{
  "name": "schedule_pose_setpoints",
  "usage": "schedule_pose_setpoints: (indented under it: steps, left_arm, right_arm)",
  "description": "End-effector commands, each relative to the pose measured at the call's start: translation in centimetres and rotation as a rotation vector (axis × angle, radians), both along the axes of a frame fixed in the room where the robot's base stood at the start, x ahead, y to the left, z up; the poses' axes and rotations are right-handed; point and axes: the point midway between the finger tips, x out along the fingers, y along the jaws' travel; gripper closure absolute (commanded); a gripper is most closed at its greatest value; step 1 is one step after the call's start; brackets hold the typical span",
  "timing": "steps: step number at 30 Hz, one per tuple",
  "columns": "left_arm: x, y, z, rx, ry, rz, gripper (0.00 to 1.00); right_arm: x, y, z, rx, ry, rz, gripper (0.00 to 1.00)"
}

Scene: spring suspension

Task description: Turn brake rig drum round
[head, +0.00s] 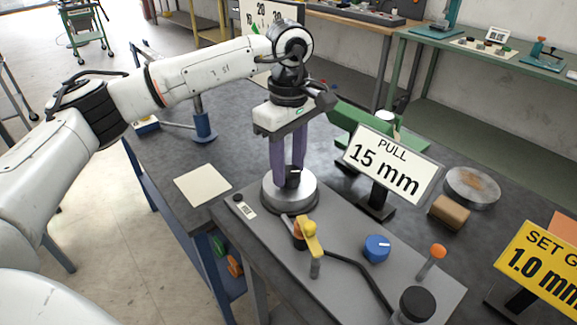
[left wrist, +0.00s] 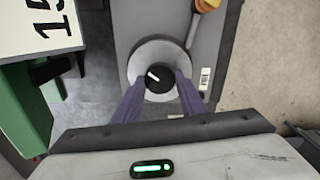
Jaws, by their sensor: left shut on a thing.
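The brake rig drum (head: 290,191) is a round silver drum on the grey rig panel (head: 345,255), with a black knob (head: 293,178) at its centre. My left gripper (head: 291,184) reaches down from above, its purple fingers on either side of the black knob and shut on it. In the left wrist view the drum (left wrist: 143,55) shows as a pale disc, and the black knob (left wrist: 160,86) with a white mark lies between the fingertips (left wrist: 160,84). My right gripper is not in view.
On the panel are a yellow-handled lever (head: 308,235), a blue knob (head: 377,248) and an orange-tipped lever (head: 434,258). A "PULL 15 mm" sign (head: 390,165) stands behind to the right, near a brown block (head: 449,212). A paper sheet (head: 203,185) lies left of the drum.

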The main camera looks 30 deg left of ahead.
Motion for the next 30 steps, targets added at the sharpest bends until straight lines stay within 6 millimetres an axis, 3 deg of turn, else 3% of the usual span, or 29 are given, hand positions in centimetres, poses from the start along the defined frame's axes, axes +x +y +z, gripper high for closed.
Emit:
schedule_pose_setpoints:
  steps: [30]
  left_arm:
    - [0.16,-0.17,0.13,-0.002,-0.003,-0.921,0.85]
  right_arm:
    - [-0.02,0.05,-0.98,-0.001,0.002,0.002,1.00]
